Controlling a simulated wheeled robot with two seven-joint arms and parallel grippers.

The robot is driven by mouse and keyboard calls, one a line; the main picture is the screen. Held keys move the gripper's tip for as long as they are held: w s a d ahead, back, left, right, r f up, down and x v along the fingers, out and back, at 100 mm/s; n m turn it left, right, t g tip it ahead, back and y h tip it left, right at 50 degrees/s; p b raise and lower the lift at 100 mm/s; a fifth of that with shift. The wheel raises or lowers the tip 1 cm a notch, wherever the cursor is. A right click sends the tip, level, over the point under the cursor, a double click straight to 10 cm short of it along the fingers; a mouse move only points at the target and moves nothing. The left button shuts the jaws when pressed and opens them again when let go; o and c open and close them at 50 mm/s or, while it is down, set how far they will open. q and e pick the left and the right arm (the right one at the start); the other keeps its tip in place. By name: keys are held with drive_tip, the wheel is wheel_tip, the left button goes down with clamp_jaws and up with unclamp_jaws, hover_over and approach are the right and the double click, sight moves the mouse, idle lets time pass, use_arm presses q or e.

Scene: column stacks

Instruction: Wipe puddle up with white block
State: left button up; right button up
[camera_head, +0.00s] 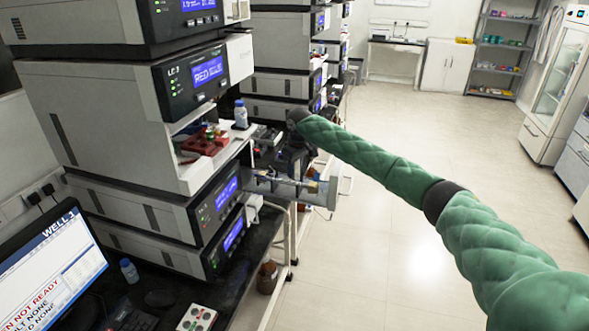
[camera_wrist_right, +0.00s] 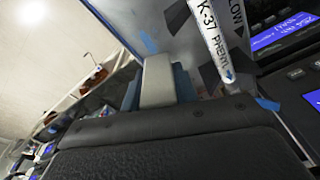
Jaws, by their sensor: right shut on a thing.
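My right gripper (camera_head: 285,157) is a small dark shape at the end of my green arm, beside the stacked instruments. In the right wrist view it is shut on the white block (camera_wrist_right: 157,78), which stands upright between blue-grey fingers. Small blue patches, possibly the puddle (camera_wrist_right: 149,42), show on the pale grey surface beyond the block. I cannot tell whether the block touches that surface. The block and puddle cannot be made out in the head view. My left gripper is not in view.
A labelled column (camera_wrist_right: 209,38) stands close to the right of the block in the wrist view. A blue-capped bottle (camera_head: 240,114) stands on a ledge. The floor at right is clear.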

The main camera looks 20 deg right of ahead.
drive_tip(key=shift+f, duration=0.3)
idle(0.5)
drive_tip(key=shift+f, duration=0.3)
idle(0.3)
drive_tip(key=shift+s+d+p, duration=0.1)
drive_tip(key=shift+d+p, duration=0.05)
drive_tip(key=shift+p, duration=0.15)
drive_tip(key=shift+s+d+r+p, duration=0.15)
drive_tip(key=shift+s+d+p, duration=0.25)
drive_tip(key=shift+d+p, duration=0.15)
drive_tip(key=shift+s+d, duration=0.2)
drive_tip(key=shift+d, duration=0.05)
drive_tip(key=shift+d, duration=0.15)
